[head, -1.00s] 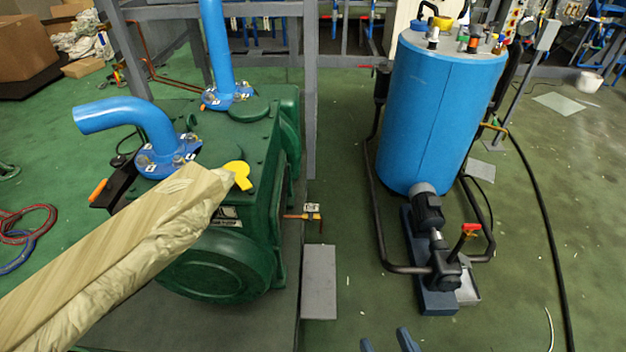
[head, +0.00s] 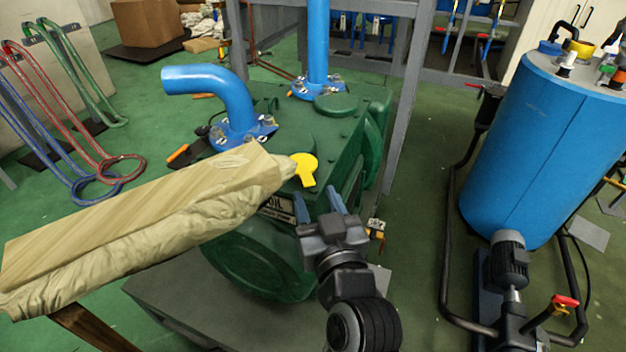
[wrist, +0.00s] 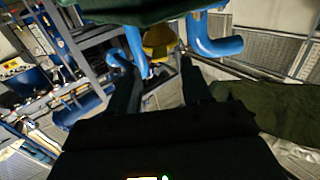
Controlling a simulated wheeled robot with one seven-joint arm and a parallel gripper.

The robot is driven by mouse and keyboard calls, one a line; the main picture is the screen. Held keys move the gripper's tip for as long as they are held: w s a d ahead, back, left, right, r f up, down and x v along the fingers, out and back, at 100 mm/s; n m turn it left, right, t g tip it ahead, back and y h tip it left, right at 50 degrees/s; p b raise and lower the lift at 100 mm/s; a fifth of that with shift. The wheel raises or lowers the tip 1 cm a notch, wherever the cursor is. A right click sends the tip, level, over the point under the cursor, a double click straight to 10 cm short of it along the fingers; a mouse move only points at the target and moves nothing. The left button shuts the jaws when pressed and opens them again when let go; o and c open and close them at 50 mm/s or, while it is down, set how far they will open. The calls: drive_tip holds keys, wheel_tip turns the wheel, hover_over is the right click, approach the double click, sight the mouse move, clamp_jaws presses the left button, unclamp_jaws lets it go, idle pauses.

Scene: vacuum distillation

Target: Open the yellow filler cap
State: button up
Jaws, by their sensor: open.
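The yellow filler cap (head: 305,168) with its flat tab sits on the top front edge of the green pump (head: 348,128). My gripper (head: 318,200) is open and empty in front of the pump, a little below and right of the cap in the head view. A gap shows between gripper and cap. In the wrist view the cap (wrist: 160,43) shows beyond and above the space between my open fingers (wrist: 158,75). Part of the pump (wrist: 140,10) crosses the top of that view. The cap's base is partly hidden.
A wrapped, board-like bundle (head: 150,225) reaches from the left almost to the cap. A blue bent pipe (head: 222,88) and a blue upright pipe (head: 318,45) rise from the pump. A blue tank (head: 545,150) stands right.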

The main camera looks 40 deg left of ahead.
sight(309, 181)
drive_tip(key=shift+x, duration=2.8)
clamp_jaws()
